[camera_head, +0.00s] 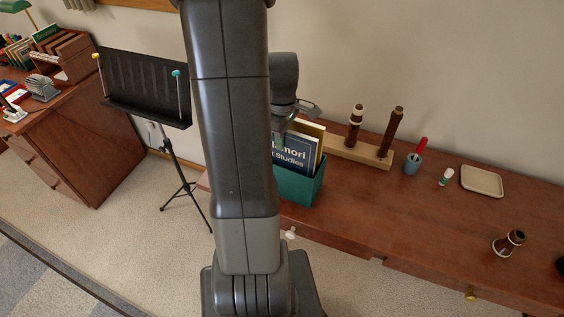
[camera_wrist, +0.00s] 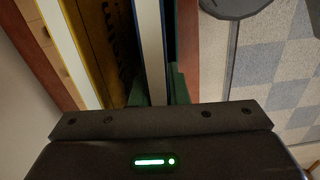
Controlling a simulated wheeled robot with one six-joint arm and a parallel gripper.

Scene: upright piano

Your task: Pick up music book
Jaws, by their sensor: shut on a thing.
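A dark blue music book (camera_head: 292,158), with the white lettering "mori" and "Studies" showing, stands upright in a green box (camera_head: 305,188) on the wooden desk. A second book with a yellow cover (camera_head: 311,129) stands behind it. My gripper (camera_head: 292,121) is at the top of the books, shut on the blue book, and partly hidden behind my arm. In the wrist view the blue book's pale page edge (camera_wrist: 152,50) runs down to the gripper's dark body, beside the yellow-edged book (camera_wrist: 82,50). The fingertips are hidden there.
A wooden stand (camera_head: 345,150) with two upright woodwind pieces is right of the box. A black music stand (camera_head: 146,88) is left. The desk's front middle is clear.

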